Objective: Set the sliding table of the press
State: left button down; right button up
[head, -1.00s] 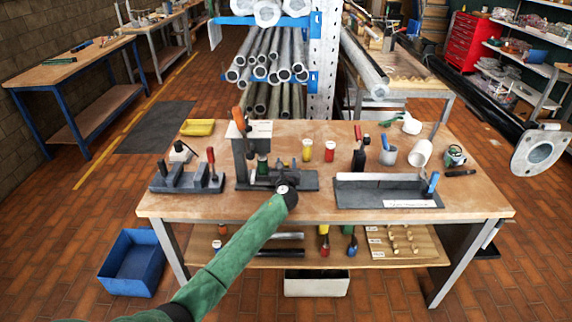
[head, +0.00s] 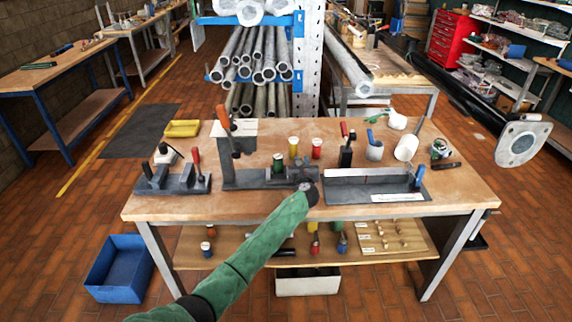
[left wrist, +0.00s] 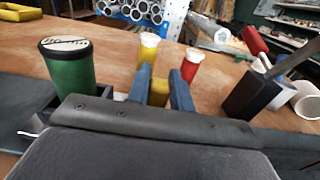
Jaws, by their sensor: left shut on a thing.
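The press (head: 228,150) is a dark grey frame with an orange-handled lever on the bench's left half. Its sliding table (head: 257,179) is a low dark slide reaching right from the frame. A green cylinder (head: 278,163) stands upright on it, right of the press head; it also shows in the left wrist view (left wrist: 68,75). My left gripper (head: 306,186) is at the slide's right end, shut on the sliding table. Its blue fingers (left wrist: 166,88) show in the left wrist view; the gripped part is mostly hidden. My right gripper is out of view.
Yellow (head: 293,147) and red (head: 317,148) cans stand behind the slide. A dark fixture (head: 165,182) lies left of the press and a dark tray (head: 350,190) right of my gripper. Mugs stand at the back right. The front bench strip is clear.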

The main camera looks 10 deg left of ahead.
pick_arm(q)
jog(key=shift+w+d, duration=0.1)
jog(key=shift+d, duration=0.25)
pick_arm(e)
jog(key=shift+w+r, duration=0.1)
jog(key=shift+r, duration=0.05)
pick_arm(q)
jog(key=c, duration=1.2)
grip_release()
jog(key=shift+d, duration=0.2)
jog(key=shift+c, duration=0.2)
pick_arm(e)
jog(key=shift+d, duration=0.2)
